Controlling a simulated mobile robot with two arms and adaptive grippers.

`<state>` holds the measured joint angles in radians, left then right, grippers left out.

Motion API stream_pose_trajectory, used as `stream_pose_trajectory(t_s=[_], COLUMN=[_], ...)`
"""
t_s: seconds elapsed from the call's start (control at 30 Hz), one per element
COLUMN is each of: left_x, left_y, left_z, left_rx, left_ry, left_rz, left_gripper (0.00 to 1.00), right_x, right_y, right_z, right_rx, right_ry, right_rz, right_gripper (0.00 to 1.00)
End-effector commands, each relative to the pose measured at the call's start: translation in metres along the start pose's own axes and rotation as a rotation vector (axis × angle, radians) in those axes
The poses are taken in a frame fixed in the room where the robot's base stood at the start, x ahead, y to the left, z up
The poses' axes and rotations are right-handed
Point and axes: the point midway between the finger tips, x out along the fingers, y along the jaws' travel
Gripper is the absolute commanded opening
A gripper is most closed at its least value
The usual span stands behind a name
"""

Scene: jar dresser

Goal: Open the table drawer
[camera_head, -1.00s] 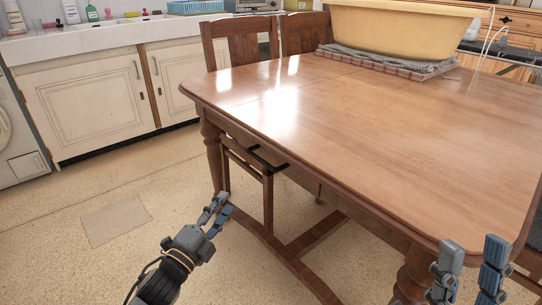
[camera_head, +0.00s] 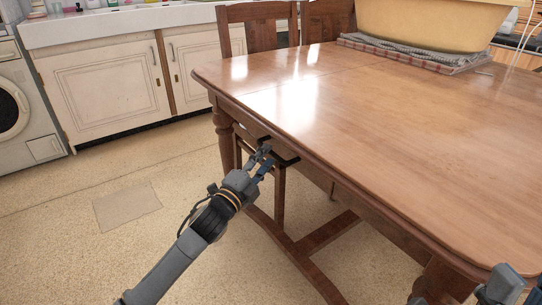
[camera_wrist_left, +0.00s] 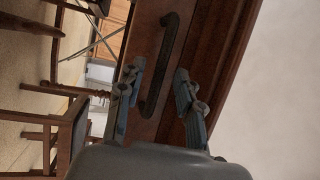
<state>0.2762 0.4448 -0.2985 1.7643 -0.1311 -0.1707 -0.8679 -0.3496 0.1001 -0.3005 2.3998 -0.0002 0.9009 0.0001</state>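The wooden table (camera_head: 370,110) fills the right half of the head view. Its drawer front lies under the near edge of the top, and a dark handle (camera_head: 283,158) sticks out there. In the left wrist view the dark bar handle (camera_wrist_left: 160,65) runs upright along the wooden drawer front (camera_wrist_left: 143,35). My left gripper (camera_head: 263,158) is open at the handle. In the left wrist view its two fingers (camera_wrist_left: 158,82) are apart, with the handle between them; I cannot tell whether they touch it. My right gripper (camera_head: 502,288) shows only partly at the bottom right corner, away from the drawer.
Wooden chairs (camera_head: 258,14) stand behind the table. A yellow tub (camera_head: 425,22) sits on a folded cloth (camera_head: 410,52) on the tabletop. White cabinets (camera_head: 100,85) and a washing machine (camera_head: 22,115) line the back left. The floor (camera_head: 60,200) left of the table is clear.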

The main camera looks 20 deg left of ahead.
Motion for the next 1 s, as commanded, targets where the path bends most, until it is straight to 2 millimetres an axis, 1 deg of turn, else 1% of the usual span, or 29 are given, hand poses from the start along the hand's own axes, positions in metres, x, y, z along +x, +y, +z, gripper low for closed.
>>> stream_pose_trajectory(t_s=[0.03, 0.1, 0.2, 0.37, 0.6, 0.63, 0.67, 0.7, 0.8, 1.0], left_x=[0.008, 0.017, 0.026, 0.033, 0.033, 0.033, 0.033, 0.033, 0.033, 0.033], left_y=[0.000, 0.001, 0.001, 0.000, 0.000, 0.000, 0.000, 0.000, 0.000, 0.000], left_z=[0.000, 0.000, 0.000, 0.000, 0.000, 0.000, 0.000, 0.000, 0.000, 0.000], left_rx=[0.001, 0.001, 0.000, 0.001, 0.000, 0.000, 0.000, 0.000, 0.000, 0.000], left_ry=[0.001, 0.000, 0.000, -0.001, 0.000, 0.000, 0.000, 0.000, 0.000, 0.000], left_rz=[-0.003, -0.002, 0.000, 0.000, 0.001, 0.001, 0.001, 0.001, 0.001, 0.001], left_gripper=[0.36, 0.36, 0.36, 0.36, 0.36, 0.32, 0.25, 0.17, 0.00, 0.00], right_x=[-0.004, -0.007, -0.009, -0.009, -0.009, -0.009, -0.009, -0.009, -0.009, -0.009], right_y=[0.000, 0.000, 0.000, 0.000, 0.000, 0.000, 0.000, 0.000, 0.000, 0.000], right_z=[0.001, 0.002, 0.002, 0.002, 0.002, 0.002, 0.002, 0.002, 0.002, 0.002], right_rx=[0.000, 0.000, 0.000, 0.000, 0.000, 0.000, 0.000, 0.000, 0.000, 0.000], right_ry=[0.000, -0.001, -0.001, -0.001, -0.001, -0.001, -0.001, -0.001, -0.001, -0.001], right_rz=[0.000, 0.000, 0.000, 0.000, 0.000, 0.000, 0.000, 0.000, 0.000, 0.000], right_gripper=[0.40, 0.40, 0.40, 0.40, 0.40, 0.40, 0.40, 0.40, 0.40, 0.40])
